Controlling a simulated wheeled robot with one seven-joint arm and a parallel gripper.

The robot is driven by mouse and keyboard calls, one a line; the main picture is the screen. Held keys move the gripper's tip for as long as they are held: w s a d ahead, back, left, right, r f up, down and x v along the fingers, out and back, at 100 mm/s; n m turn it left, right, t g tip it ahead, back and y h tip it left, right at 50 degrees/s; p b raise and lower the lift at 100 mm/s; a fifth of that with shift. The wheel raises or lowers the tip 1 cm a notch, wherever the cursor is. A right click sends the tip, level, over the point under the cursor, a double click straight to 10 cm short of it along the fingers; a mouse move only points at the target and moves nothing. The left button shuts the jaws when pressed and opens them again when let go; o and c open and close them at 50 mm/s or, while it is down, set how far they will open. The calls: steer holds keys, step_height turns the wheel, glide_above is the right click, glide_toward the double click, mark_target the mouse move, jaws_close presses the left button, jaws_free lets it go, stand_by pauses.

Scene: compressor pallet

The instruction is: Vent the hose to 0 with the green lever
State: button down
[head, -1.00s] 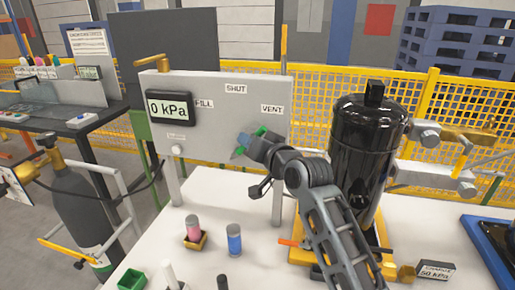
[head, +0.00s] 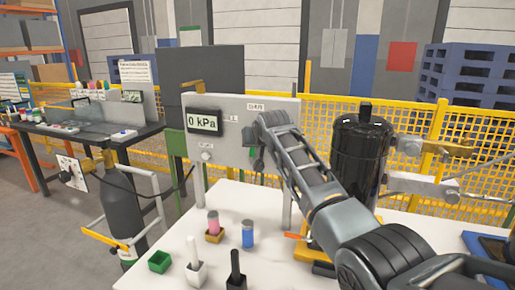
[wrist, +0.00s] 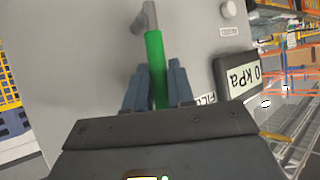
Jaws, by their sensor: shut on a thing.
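The green lever (wrist: 155,65) shows in the wrist view, on a grey pivot at the grey panel (wrist: 85,40). My gripper (wrist: 154,88) is shut on the lever, one finger on each side. The FILL label (wrist: 207,98) is beside the right finger, partly covered. The lever points up the panel, since the wrist picture is upside down. The display (head: 204,121) reads 0 kPa, and the SHUT label (head: 255,106) shows at the panel's top.
A gas bottle (head: 124,210) is at left, with a yellow mesh fence behind.

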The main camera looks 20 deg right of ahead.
steer(key=shift+w+a+g+h, duration=0.15)
steer(key=shift+a+g+h, duration=0.15)
steer(key=shift+a, duration=0.05)
steer(key=shift+n, duration=0.3)
steer(key=c, duration=1.3)
jaws_free()
steer(key=shift+w, duration=0.1)
steer(key=shift+c, duration=0.2)
steer(key=v, duration=0.7)
steer(key=shift+s+r, duration=0.2)
steer(key=shift+s, duration=0.15)
